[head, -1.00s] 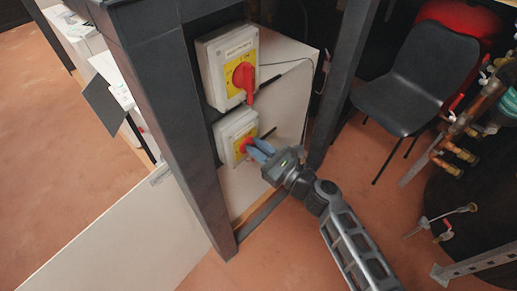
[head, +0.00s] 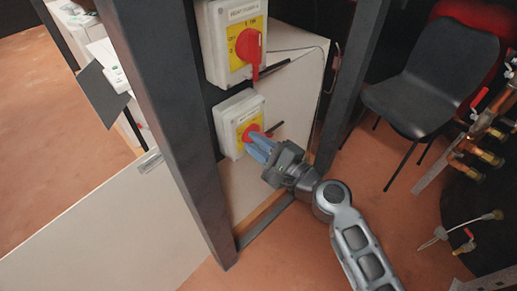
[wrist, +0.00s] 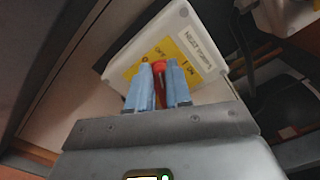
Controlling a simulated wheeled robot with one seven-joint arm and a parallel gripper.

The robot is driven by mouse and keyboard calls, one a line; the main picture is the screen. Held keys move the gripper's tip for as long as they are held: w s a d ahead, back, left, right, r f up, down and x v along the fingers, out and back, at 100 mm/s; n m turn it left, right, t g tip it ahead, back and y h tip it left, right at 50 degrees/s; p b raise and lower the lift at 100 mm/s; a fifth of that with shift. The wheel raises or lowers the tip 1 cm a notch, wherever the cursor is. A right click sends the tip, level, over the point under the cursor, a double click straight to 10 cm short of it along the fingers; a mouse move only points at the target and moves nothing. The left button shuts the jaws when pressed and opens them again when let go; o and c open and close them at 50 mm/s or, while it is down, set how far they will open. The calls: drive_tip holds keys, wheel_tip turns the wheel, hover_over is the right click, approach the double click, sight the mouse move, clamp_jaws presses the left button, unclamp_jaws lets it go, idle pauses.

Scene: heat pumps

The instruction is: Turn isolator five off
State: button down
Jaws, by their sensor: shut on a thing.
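Two white isolator boxes with yellow plates and red rotary handles are mounted one above the other behind a dark post in the head view. The lower isolator (head: 226,112) has its red handle (head: 250,130) at my gripper (head: 259,149). In the wrist view the blue fingers of my gripper (wrist: 160,90) are shut on either side of that red handle (wrist: 159,72). The yellow plate (wrist: 178,58) shows OFF and ON marks; the box label is too blurred to read surely. The fingers hide part of the handle, so its exact setting is unclear.
The upper isolator (head: 217,52) is close above, its red handle pointing down. The dark post (head: 181,130) stands just left of the boxes. A black chair (head: 418,90) and pipework with valves (head: 485,130) are at the right. Reddish floor is open below.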

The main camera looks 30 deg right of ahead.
drive_tip(key=n+b, duration=0.1)
drive_tip(key=f+n+b, duration=0.1)
drive_tip(key=n+b, duration=0.1)
drive_tip(key=shift+s+a+f, duration=0.1)
drive_tip(key=shift+a+f, duration=0.05)
drive_tip(key=shift+a, duration=0.05)
drive_tip(key=shift+f+n+b, duration=0.15)
drive_tip(key=shift+n+b, duration=0.85)
drive_tip(key=shift+n, duration=0.4)
drive_tip(key=c, duration=1)
unclamp_jaws()
drive_tip(key=shift+c, duration=0.2)
drive_tip(key=v, duration=0.7)
drive_tip(key=shift+s+b, duration=0.35)
drive_tip(key=shift+b, duration=0.1)
drive_tip(key=shift+d, duration=0.1)
